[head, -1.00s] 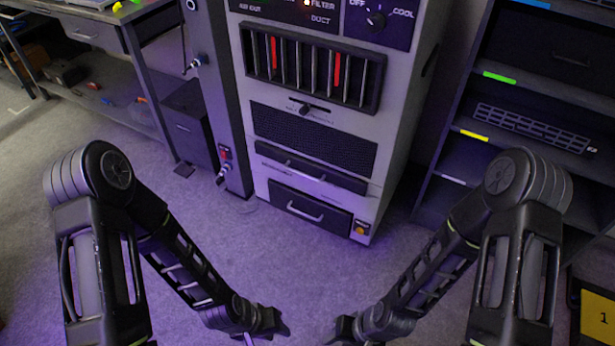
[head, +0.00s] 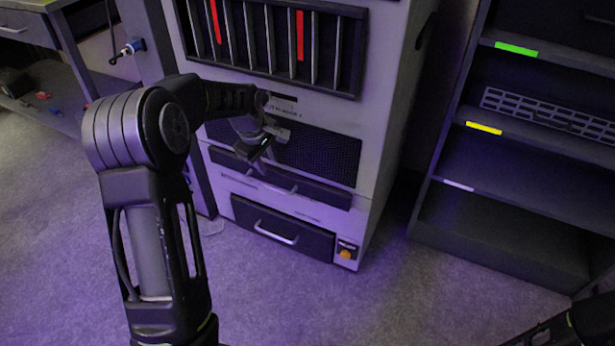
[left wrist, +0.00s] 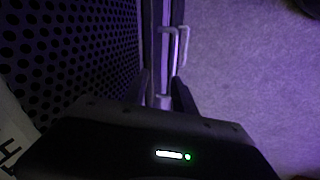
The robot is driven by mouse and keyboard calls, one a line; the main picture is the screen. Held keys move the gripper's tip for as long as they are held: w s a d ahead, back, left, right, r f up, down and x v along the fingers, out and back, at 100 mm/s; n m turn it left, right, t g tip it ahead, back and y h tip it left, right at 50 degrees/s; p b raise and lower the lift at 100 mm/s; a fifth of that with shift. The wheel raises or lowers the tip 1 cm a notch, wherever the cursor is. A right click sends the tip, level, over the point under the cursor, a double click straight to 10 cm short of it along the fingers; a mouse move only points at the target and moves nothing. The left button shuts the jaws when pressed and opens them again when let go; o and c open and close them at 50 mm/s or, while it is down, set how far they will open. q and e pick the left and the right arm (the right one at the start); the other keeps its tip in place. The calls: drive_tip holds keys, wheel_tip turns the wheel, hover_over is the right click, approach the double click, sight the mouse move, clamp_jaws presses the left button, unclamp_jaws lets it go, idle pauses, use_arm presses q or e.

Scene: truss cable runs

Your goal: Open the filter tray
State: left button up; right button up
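The light cabinet (head: 385,150) has a thin dark tray front (head: 325,193) with a bar handle just below its perforated grille (head: 325,155). I take this for the filter tray; it looks closed. My left gripper (head: 256,150) is in front of the grille, close to the tray's handle, and hides part of it. In the left wrist view my left gripper's fingers (left wrist: 162,88) are apart, with a pale bar, likely the handle, showing between them. I cannot tell whether they touch it. Only part of my right arm shows at the lower right; its gripper is out of view.
A lower drawer (head: 310,240) with its own handle sits under the tray, beside an orange button (head: 345,254). Slatted vents (head: 340,50) with red strips are above. A dark shelf unit (head: 520,215) stands at right. The floor in front is clear.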

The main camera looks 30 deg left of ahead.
sight(272, 188)
use_arm(q)
drive_tip(key=shift+s+d+f+n+g, duration=0.1)
drive_tip(key=shift+s+d+n+g, duration=0.15)
drive_tip(key=shift+s+n+g, duration=0.25)
drive_tip(key=shift+s+d+n+g, duration=0.2)
drive_tip(key=shift+s+n, duration=0.2)
drive_tip(key=shift+n, duration=0.3)
drive_tip(key=shift+f, duration=0.15)
drive_tip(key=f, duration=0.2)
drive_tip(key=w+f+b, duration=0.1)
drive_tip(key=f, duration=0.2)
drive_tip(key=f+b, duration=0.1)
drive_tip(key=f, duration=0.1)
drive_tip(key=shift+w+f, duration=0.25)
drive_tip(key=shift+c, duration=0.5)
clamp_jaws()
